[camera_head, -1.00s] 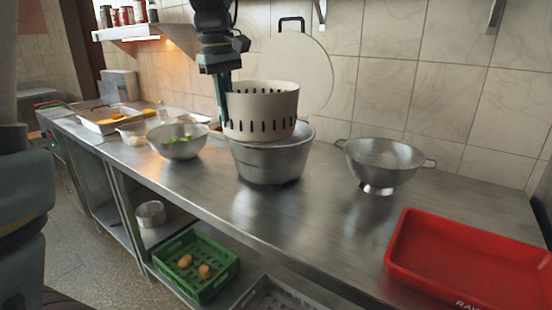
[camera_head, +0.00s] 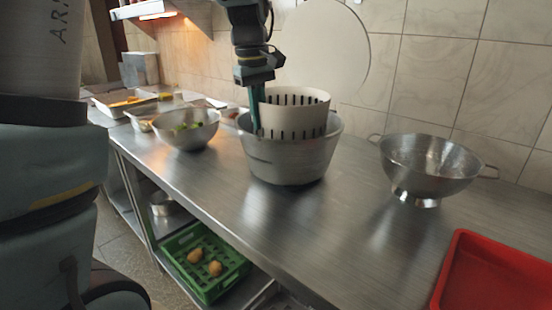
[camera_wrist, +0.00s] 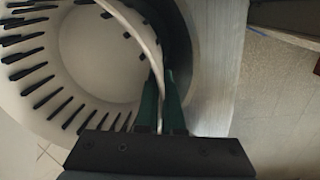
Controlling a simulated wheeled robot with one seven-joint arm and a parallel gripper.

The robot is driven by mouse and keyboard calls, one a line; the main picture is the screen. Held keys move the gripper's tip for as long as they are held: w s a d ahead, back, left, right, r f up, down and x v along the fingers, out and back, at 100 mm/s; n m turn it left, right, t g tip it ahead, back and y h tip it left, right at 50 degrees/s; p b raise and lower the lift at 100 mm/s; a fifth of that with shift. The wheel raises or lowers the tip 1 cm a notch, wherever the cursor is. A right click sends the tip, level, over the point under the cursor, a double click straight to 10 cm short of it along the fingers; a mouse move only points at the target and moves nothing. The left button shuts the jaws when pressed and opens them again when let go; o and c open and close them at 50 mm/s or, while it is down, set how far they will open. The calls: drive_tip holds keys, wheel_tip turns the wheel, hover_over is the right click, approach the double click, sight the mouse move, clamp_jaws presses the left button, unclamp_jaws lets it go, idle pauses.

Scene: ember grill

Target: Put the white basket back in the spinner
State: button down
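The white slotted basket (camera_head: 298,113) is upright and partly down inside the grey metal spinner bowl (camera_head: 288,160) on the steel counter. Its upper part stands above the bowl's rim, and its lower part is hidden by the bowl wall. My gripper (camera_head: 256,128) points down at the basket's left side and is shut on its rim. In the wrist view the basket (camera_wrist: 92,45) fills the left side, and its rim passes between the two green fingers (camera_wrist: 160,100). Whether the basket touches the bowl's bottom cannot be seen.
A steel colander (camera_head: 428,165) stands right of the spinner, and a red tray (camera_head: 492,280) lies at the front right. A green crate (camera_head: 205,262) is on the shelf below. The counter (camera_head: 330,240) in front is clear.

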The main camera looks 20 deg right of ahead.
wheel_tip(320, 180, down, 8)
drive_tip(key=shift+r+p, duration=0.1)
drive_tip(key=shift+p, duration=0.4)
drive_tip(key=c, duration=1.3)
unclamp_jaws()
drive_tip(key=shift+f, duration=0.2)
drive_tip(key=r, duration=0.8)
drive_tip(key=a+r+b, duration=0.1)
drive_tip(key=r, duration=0.3)
drive_tip(key=shift+s+r, duration=0.15)
drive_tip(key=shift+s, duration=0.05)
